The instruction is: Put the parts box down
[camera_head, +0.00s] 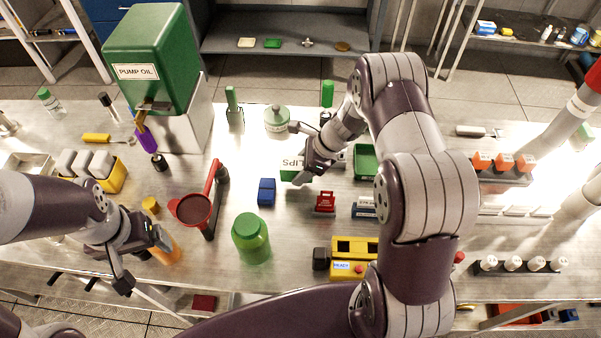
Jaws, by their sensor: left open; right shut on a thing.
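A green parts box (291,174) with a white label reading CLIPS, upside down in the picture, is at the middle of the bench. My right gripper (307,172) is shut on it at its right side and hides part of it. I cannot tell whether the box touches the bench top. My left gripper (143,262) is open at the lower left, close beside an orange bottle (166,248).
A green tray (366,160) stands right of the parts box. A blue block (266,192), a red block (325,201) and a green jar (251,238) stand nearer. A lidded pot (277,119) stands behind. A red funnel (193,210) is at left.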

